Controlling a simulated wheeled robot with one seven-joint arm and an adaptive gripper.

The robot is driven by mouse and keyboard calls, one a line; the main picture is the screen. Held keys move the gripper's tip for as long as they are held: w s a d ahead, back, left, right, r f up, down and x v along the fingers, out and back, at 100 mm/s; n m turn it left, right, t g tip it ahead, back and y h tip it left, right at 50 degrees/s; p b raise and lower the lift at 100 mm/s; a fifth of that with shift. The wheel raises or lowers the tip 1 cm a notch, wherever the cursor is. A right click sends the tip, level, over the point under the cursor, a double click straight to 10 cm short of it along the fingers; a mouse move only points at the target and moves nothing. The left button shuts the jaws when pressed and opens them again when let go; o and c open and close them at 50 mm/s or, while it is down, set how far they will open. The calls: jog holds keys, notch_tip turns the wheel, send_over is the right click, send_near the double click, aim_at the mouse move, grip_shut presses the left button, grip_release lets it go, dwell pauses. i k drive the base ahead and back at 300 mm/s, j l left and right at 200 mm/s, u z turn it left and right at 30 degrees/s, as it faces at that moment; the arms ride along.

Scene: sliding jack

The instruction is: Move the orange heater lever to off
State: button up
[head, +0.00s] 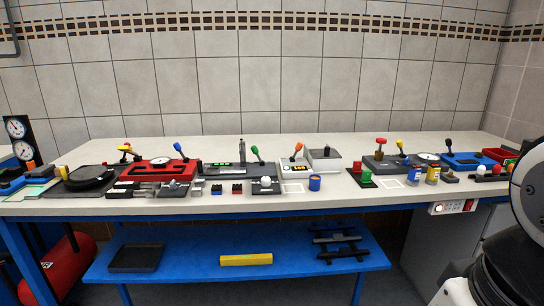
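An orange-knobbed lever (297,148) stands near the middle of the long bench. It rises from a small white unit with dark markings (285,167), and its knob leans slightly to the right. The markings are too small to read, so I cannot tell which position is off. A grey box with a dark top (325,160) adjoins the unit on the right. Part of my own arm shows at the right edge and lower right corner, well apart from the lever. My gripper's fingers are not in view.
A green-knobbed lever (255,151) stands close left of the orange one. A blue cup (314,183) and a black block with a white ball (266,185) sit in front. Several other levers and devices line the bench (340,195). A blue shelf (290,252) lies below.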

aim_at(298, 147)
jog(key=i+z, duration=0.2)
jog(key=i, duration=0.35)
jog(key=i+j+z, duration=0.15)
jog(key=i, duration=0.4)
jog(key=i+j+z, duration=0.2)
jog(key=i, duration=0.35)
